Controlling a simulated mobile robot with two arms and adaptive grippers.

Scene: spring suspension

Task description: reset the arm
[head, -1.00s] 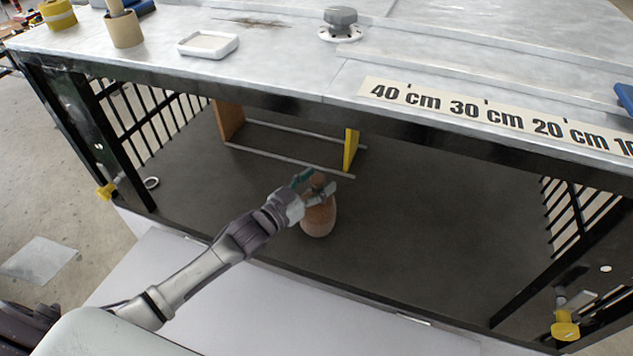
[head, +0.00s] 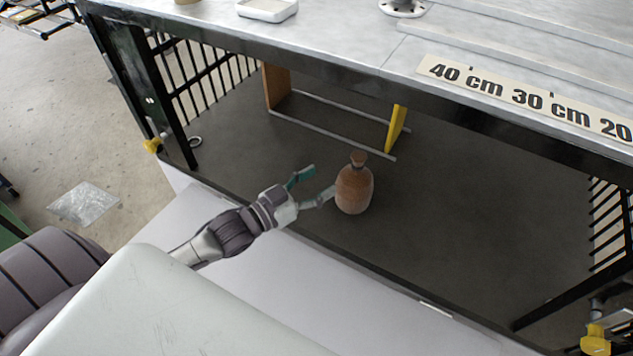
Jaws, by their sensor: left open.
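My left arm comes in from the lower left. Its gripper (head: 317,183) is open and empty, with its two fingers spread apart. It is just left of a brown bottle (head: 354,191) with a cork-like top, with a small gap seen between them. The bottle stands upright on the dark lower shelf (head: 460,230) under the table. My right gripper is not in view.
A rack (head: 340,126) with a brown and a yellow end panel stands behind the bottle. The metal tabletop (head: 395,55) overhangs the shelf. Black bars (head: 205,80) close the left side. The shelf right of the bottle is clear.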

